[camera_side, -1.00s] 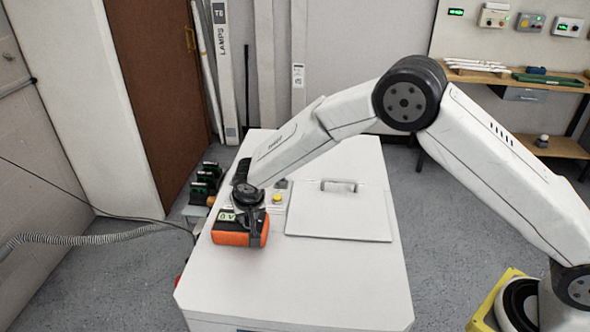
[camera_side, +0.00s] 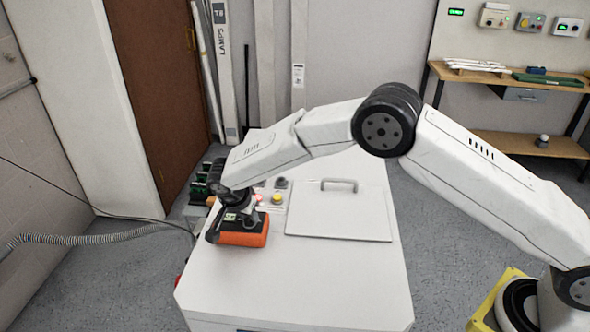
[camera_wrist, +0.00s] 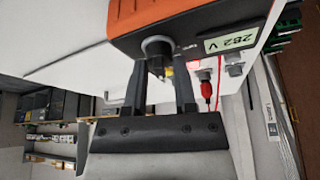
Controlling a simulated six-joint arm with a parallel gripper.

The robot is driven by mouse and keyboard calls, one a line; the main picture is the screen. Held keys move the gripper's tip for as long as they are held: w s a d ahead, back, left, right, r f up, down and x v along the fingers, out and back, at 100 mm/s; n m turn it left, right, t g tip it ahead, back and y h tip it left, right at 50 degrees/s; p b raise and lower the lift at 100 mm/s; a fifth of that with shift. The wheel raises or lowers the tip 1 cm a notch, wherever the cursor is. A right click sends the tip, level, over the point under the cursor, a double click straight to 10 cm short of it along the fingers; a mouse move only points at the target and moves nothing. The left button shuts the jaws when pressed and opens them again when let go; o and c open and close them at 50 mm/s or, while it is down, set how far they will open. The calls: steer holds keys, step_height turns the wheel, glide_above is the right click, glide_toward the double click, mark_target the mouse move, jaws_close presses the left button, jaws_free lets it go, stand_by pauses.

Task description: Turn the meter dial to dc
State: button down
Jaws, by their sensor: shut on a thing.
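The meter (camera_side: 243,238) is an orange box with a dark face on the white cabinet top. In the wrist view the meter (camera_wrist: 185,15) fills the upper edge, and its small display (camera_wrist: 231,38) appears to read 282 V. The round dark dial (camera_wrist: 157,46) sits beside the display. My gripper (camera_wrist: 159,64) has its two black fingers on either side of the dial, shut on it. In the side view my gripper (camera_side: 240,208) is over the meter and hides the dial and part of the display. I cannot read the dial's marked setting.
A lidded panel with a handle (camera_side: 338,212) lies right of the meter. A yellow button (camera_side: 277,198) and a glowing red light (camera_side: 259,198) are behind it. Green-topped terminals (camera_side: 203,182) stand at the cabinet's left edge. The cabinet front is clear.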

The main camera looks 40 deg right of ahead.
steer(key=shift+m, duration=0.3)
steer(key=shift+c, duration=2)
jaws_free()
steer(key=shift+r, duration=0.1)
steer(key=v, duration=0.7)
steer(key=shift+a+r, duration=0.15)
steer(key=shift+r, duration=0.1)
